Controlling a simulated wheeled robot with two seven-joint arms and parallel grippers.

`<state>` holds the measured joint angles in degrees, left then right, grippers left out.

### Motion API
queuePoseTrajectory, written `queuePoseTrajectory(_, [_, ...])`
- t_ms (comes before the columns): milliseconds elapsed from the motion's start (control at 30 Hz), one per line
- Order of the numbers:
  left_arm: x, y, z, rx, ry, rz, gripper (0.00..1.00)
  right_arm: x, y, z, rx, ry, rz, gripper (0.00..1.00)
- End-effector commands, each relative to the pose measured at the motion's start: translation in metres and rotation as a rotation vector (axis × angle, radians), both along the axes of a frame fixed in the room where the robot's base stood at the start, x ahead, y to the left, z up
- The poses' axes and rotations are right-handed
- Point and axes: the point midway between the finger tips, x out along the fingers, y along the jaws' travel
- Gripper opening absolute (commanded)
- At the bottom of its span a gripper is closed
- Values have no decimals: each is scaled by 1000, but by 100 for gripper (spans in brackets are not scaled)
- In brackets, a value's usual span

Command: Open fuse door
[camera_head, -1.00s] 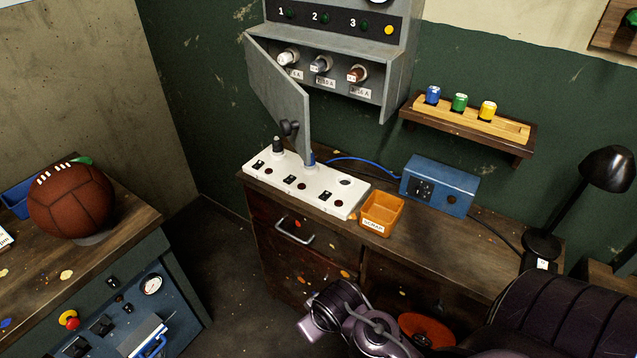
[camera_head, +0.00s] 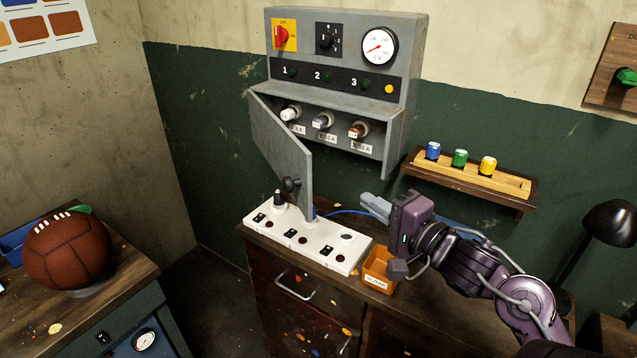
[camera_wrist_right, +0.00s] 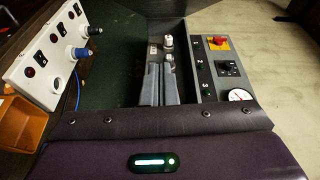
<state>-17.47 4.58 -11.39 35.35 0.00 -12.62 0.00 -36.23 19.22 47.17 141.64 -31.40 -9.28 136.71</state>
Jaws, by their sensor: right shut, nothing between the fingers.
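The grey fuse door (camera_head: 283,150) hangs open on the left side of the wall-mounted fuse box (camera_head: 345,75). A dark knob (camera_head: 291,184) is near its lower free edge. Three fuses show inside the box: a white one (camera_head: 291,113), a grey one (camera_head: 323,121) and a brown one (camera_head: 359,130). My right gripper (camera_head: 368,202) is shut and empty, right of the door's lower edge, below the box and apart from the knob in the picture. In the right wrist view, its closed fingers (camera_wrist_right: 161,84) overlap the fuse box (camera_wrist_right: 215,65). My left gripper is out of view.
A white socket panel (camera_head: 310,240) and an orange bin (camera_head: 377,272) are on the bench below. My right arm partly hides the bin. A wall shelf (camera_head: 523,204) with coloured fuses is right of the box. A black lamp (camera_head: 611,225) stands at right; a ball (camera_head: 68,248) sits at left.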

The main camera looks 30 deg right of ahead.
Motion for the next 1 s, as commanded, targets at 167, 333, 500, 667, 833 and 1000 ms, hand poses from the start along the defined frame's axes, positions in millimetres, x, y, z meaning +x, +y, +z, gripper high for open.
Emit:
queuePoseTrajectory(167, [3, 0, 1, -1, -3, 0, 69, 3, 1, 10, 62, -20, 31, 0])
queuePoseTrajectory(333, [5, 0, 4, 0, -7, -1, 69, 27, 4, 11, 63, -21, 33, 0])
queuePoseTrajectory(500, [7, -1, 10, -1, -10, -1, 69, 65, 7, 12, 62, -21, 32, 0])
queuePoseTrajectory(667, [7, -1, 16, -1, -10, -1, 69, 98, 10, 12, 61, -20, 30, 0])
queuePoseTrajectory(833, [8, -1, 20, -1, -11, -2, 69, 101, 36, 10, 63, -18, 30, 0])
queuePoseTrajectory(1000, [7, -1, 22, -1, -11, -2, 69, 103, 47, 9, 63, -19, 28, 0])
